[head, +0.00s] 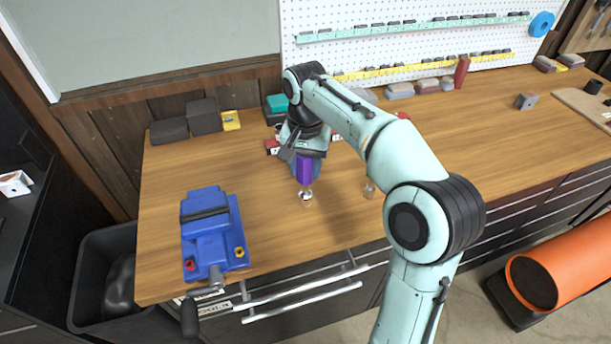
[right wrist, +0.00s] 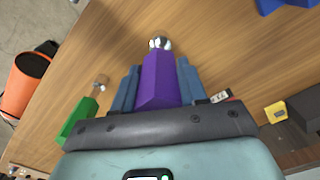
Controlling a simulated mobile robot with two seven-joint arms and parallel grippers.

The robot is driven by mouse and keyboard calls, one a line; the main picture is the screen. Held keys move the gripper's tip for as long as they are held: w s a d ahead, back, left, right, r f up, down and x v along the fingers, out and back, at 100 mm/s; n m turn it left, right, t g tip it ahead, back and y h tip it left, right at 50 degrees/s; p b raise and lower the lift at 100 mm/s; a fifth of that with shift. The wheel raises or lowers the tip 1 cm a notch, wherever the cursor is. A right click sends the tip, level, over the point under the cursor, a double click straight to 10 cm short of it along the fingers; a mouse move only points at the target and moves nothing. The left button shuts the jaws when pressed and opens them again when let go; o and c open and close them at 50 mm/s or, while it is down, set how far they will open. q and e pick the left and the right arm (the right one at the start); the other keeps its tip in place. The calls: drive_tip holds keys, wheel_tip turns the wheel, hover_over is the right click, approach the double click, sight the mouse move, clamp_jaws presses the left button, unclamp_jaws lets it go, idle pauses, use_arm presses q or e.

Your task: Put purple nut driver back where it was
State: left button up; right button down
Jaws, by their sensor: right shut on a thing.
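The purple nut driver (head: 304,171) is in my right gripper (head: 306,162), above the wooden workbench, its shiny metal end pointing down toward the bench top. In the right wrist view its purple handle (right wrist: 161,82) sits between the two blue fingers of my right gripper (right wrist: 160,78), which is shut on it. The metal end shows beyond the handle. I cannot tell whether that end touches the bench. A green-handled tool (right wrist: 78,121) is beside the gripper in the right wrist view; in the head view my arm hides its handle. My left gripper is not in view.
A blue vise (head: 208,235) is at the bench's left front. A white pegboard (head: 400,45) with teal (head: 415,27) and yellow rails (head: 425,66) stands behind. Dark boxes (head: 204,116) line the back left. The bench (head: 165,175) is clear around the vise. An orange cylinder (head: 565,270) is at the right.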

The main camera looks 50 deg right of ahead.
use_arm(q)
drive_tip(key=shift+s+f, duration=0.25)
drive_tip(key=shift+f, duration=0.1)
use_arm(e)
drive_tip(key=shift+s+f, duration=0.1)
drive_tip(key=shift+f, duration=1.15)
drive_tip(key=shift+f, duration=0.2)
drive_tip(key=c, duration=0.6)
unclamp_jaws()
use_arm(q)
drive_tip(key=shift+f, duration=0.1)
use_arm(e)
drive_tip(key=shift+r, duration=0.15)
wheel_tip(320, 180, up, 12)
drive_tip(key=p, duration=0.3)
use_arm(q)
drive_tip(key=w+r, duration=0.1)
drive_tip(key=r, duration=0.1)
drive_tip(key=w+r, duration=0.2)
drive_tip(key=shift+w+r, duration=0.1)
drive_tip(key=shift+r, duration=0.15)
use_arm(e)
drive_tip(key=shift+r, duration=0.1)
